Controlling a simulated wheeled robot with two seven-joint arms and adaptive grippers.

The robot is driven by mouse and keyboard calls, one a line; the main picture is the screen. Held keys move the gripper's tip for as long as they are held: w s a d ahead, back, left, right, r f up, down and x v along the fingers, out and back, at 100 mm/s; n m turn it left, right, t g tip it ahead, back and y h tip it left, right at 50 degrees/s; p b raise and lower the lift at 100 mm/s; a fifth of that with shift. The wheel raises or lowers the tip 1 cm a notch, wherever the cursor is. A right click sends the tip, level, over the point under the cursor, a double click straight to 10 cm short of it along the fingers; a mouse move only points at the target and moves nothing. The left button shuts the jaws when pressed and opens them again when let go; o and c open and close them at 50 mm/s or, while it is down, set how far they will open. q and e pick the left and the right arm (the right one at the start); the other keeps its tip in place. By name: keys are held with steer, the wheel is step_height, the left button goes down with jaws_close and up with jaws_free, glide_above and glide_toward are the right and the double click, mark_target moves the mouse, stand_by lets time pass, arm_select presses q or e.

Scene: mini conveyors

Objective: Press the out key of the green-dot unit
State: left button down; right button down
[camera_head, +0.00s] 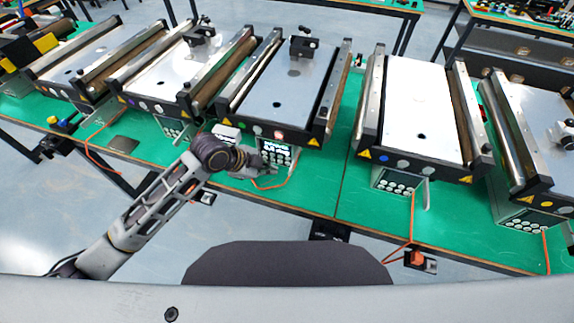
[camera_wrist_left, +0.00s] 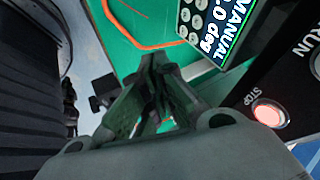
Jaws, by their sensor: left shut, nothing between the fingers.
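In the head view, my left arm reaches in from the left to the middle conveyor unit (camera_head: 283,95). My left gripper (camera_head: 272,170) is shut and empty, low beside this unit's control panel (camera_head: 277,150). In the left wrist view, the shut fingertips (camera_wrist_left: 157,62) point toward the green table, apart in the picture from the panel's round pale keys (camera_wrist_left: 193,18). The panel's screen (camera_wrist_left: 226,35) reads "MANUAL" and a value ending in "deg". Key labels are not readable. My right gripper is not in view.
A lit red STOP button (camera_wrist_left: 268,112) is on the unit's dark front edge, near a RUN label. Another conveyor unit (camera_head: 420,100) stands to the right with its own keypad (camera_head: 398,182). Orange cables (camera_head: 268,186) lie on the green table (camera_head: 335,195).

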arm_select(q)
steer(key=shift+m, duration=0.4)
glide_toward(287, 165)
steer(key=shift+s+d+f+p, duration=0.1)
steer(key=shift+s+d+f, duration=0.3)
steer(key=shift+d+f, duration=0.35)
steer(key=shift+s+d+f+p, duration=0.15)
steer(key=shift+s+d+f, duration=0.25)
steer(key=shift+d+f, duration=0.3)
steer(key=shift+s+d+f+p, duration=0.1)
steer(key=shift+s+d+f, duration=0.25)
steer(key=shift+d+f, duration=0.35)
steer(key=shift+w+d+f, duration=0.1)
steer(key=shift+w+d, duration=0.05)
steer(key=shift+w, duration=0.55)
steer(key=shift+w+d, duration=0.15)
steer(key=shift+w, duration=0.6)
steer(key=shift+w, duration=0.15)
